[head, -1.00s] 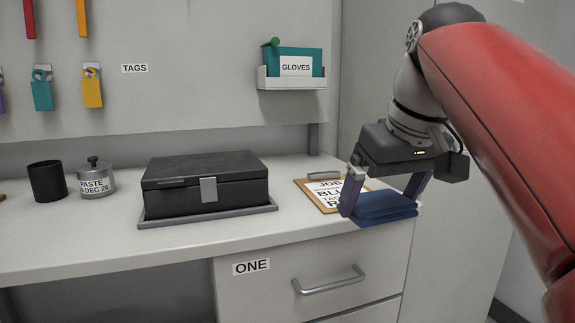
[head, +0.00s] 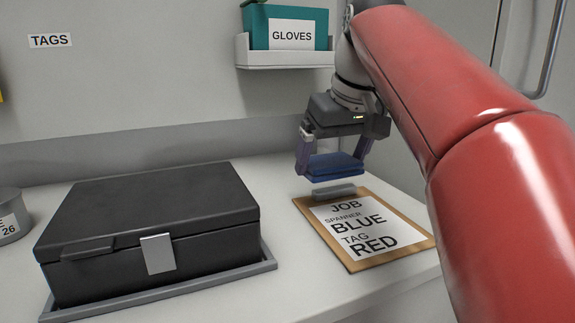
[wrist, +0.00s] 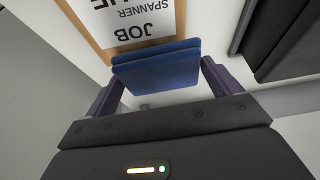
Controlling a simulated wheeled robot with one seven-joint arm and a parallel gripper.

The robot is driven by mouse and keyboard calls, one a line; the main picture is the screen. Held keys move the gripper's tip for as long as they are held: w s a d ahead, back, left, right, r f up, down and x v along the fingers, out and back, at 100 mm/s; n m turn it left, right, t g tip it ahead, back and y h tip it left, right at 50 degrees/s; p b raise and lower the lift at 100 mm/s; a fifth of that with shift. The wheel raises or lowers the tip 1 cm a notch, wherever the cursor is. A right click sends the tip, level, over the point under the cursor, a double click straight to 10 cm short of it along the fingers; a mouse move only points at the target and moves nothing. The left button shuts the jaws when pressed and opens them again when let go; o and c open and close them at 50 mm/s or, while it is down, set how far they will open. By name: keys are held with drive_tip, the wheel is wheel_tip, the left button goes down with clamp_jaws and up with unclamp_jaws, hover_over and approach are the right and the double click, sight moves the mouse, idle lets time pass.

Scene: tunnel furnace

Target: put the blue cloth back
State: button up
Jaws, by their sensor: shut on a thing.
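The blue cloth (head: 335,166) is a folded flat pad held between the fingers of my gripper (head: 333,160). My gripper is shut on it. In the head view the cloth is behind the top edge of the clipboard, near the back of the worktop; I cannot tell whether it touches the worktop. In the wrist view the cloth (wrist: 158,67) spans between both fingers, with the clipboard (wrist: 120,25) beyond it.
The clipboard (head: 330,258) reads JOB, SPANNER BLUE, TAG RED. A closed black box (head: 150,215) sits on a grey tray (head: 190,292) to the left. A GLOVES holder (head: 290,58) hangs on the wall above.

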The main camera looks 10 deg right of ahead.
drive_tip(key=p, duration=0.3)
approach(295, 180)
drive_tip(key=shift+w+a+f+b, duration=0.1)
drive_tip(key=shift+w+f+b, duration=0.05)
drive_tip(key=shift+w+b, duration=0.25)
drive_tip(key=shift+w+a+f+b, duration=0.15)
drive_tip(key=shift+w+b, duration=0.1)
drive_tip(key=shift+w, duration=0.2)
wheel_tip(295, 180, down, 4)
drive_tip(key=shift+f+b, duration=0.2)
drive_tip(key=shift+b, duration=0.6)
drive_tip(key=shift+w+f, duration=0.2)
drive_tip(key=shift+f, duration=0.05)
drive_tip(key=shift+f, duration=0.1)
drive_tip(key=o, duration=0.7)
drive_tip(key=shift+p+v, duration=1.35)
drive_tip(key=shift+v, duration=4.75)
